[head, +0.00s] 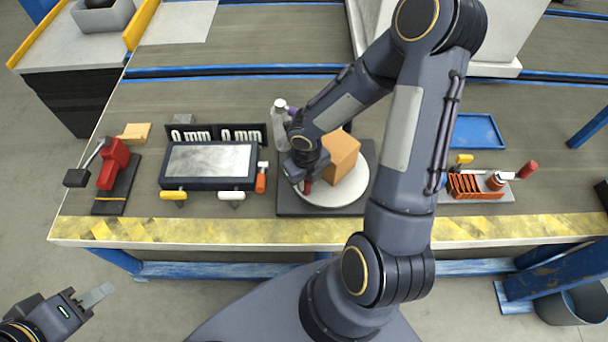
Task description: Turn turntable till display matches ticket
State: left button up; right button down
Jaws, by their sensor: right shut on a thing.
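The turntable is a white round disc (350,193) on a dark square base (292,206), with an orange-brown box (341,155) standing on it. My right gripper (305,184) reaches down over the disc's left edge, shut on a small dark red piece there, which it mostly hides. A black display (216,132) left of the turntable reads "0 mm 0 mm" in white. I cannot pick out a ticket for certain. In front of the display is a dark-framed panel (209,184) with a blank, greyish face. My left gripper (96,295) is off the table at lower left, empty; its finger gap is unclear.
A red clamp-like tool (113,163) stands at the left of the table. A clear bottle (280,125) stands behind the turntable, close to my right wrist. A blue tray (476,131) and an orange rack (470,186) lie at right. Yellow striping marks the front edge.

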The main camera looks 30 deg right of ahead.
jog(key=shift+s, duration=0.15)
dwell(0.5)
jog(key=c, duration=1.2)
grip_release()
notch_tip(320, 180, up, 7)
jog(key=p, duration=0.3)
jog(key=shift+d, duration=0.1)
jog(key=shift+r+p, duration=0.4)
jog(key=shift+r, duration=0.05)
jog(key=shift+f, duration=0.1)
